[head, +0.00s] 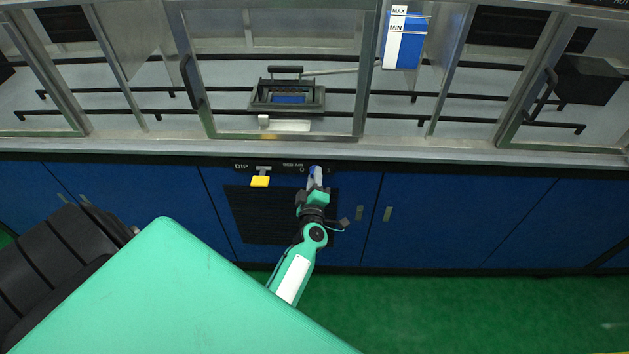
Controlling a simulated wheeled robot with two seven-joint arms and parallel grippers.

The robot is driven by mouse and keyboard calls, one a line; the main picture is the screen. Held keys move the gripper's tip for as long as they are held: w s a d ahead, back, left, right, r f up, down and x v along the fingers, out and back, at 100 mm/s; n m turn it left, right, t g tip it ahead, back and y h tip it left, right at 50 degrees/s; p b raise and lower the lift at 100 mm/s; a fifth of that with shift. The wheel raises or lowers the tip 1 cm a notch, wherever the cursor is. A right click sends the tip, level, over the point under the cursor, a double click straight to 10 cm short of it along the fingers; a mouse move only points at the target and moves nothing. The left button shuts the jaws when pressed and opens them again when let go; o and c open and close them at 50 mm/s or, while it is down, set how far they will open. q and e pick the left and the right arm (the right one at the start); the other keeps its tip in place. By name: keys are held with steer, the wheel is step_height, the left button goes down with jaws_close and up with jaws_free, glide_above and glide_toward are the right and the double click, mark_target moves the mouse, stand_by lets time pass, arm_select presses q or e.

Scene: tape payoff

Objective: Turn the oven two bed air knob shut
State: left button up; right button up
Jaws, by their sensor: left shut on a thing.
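The bed air knob (315,170) shows as a small blue piece on the dark strip along the top of the blue cabinet front, by a small white label and a "0" mark. My left gripper (316,179) reaches up to it from below and is shut on it. The fingers cover most of the knob, so I cannot tell its exact angle. My right gripper is not in view.
A yellow handle (260,181) under the "DIP" label sits left of the knob. A dark vent grille (264,214) lies below. Above is a glazed metal-framed enclosure with black rails and a blue container (413,47) marked MAX and MIN. Green floor is clear at lower right.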

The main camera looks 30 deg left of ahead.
arm_select(q)
steer(key=n+b, duration=0.1)
steer(key=n, duration=0.2)
steer(key=shift+n, duration=0.3)
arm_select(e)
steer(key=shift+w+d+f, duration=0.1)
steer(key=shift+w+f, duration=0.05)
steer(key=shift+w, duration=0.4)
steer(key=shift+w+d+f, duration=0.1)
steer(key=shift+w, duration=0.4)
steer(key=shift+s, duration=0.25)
